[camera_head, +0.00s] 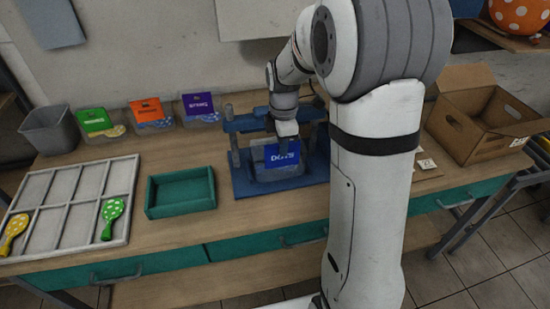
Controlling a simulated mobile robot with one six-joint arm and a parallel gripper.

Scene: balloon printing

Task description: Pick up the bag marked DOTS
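The bag marked DOTS (282,157) has a blue label over a clear lower part, and it is upright with the label facing the camera. My gripper (287,135) points down and is shut on the bag's top edge. The bag is in front of the blue press frame (236,142), over its base as seen here. I cannot tell whether its bottom touches the base. The fingertips are small and partly merge with the bag.
Bags with green (95,121), orange (147,109) and purple (198,103) labels stand along the wall beside a grey bin (50,128). An empty green tray (180,208) and a divided tray (119,172) with balloons lie left. An open cardboard box (478,143) stands right.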

